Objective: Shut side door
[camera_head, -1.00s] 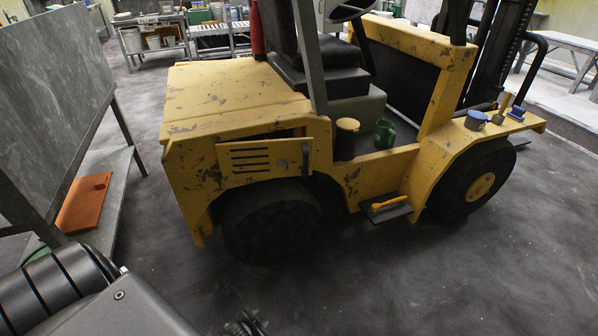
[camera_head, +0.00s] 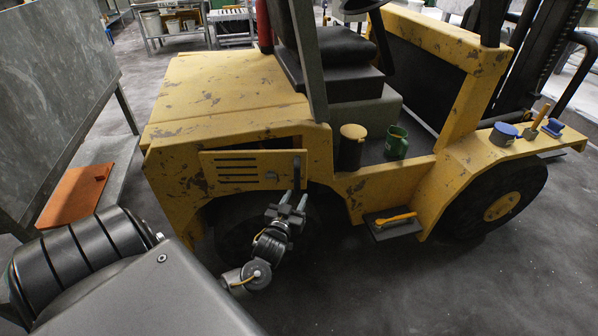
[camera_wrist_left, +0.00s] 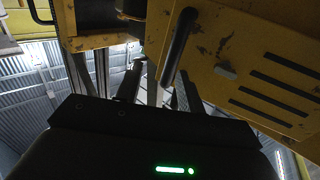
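The side door (camera_head: 255,172) is a yellow, scuffed panel with dark vent slots on the side of a yellow forklift. A dark gap shows above its top edge, so it stands a little ajar. Its dark upright handle (camera_head: 297,172) is at the right end. My left gripper (camera_head: 292,202) is open and empty just below the handle. In the left wrist view the door (camera_wrist_left: 240,75) fills the upper right, and the handle (camera_wrist_left: 178,45) reaches down between the fingers (camera_wrist_left: 158,75) in the picture; I cannot tell whether they touch. My right gripper is out of view.
A black-and-yellow canister (camera_head: 351,146) and a green mug (camera_head: 396,142) stand on the forklift's floor. A step (camera_head: 392,226) with a yellow-handled tool sticks out low. A grey bench (camera_head: 112,165) with an orange board (camera_head: 76,190) is at left. The floor at lower right is clear.

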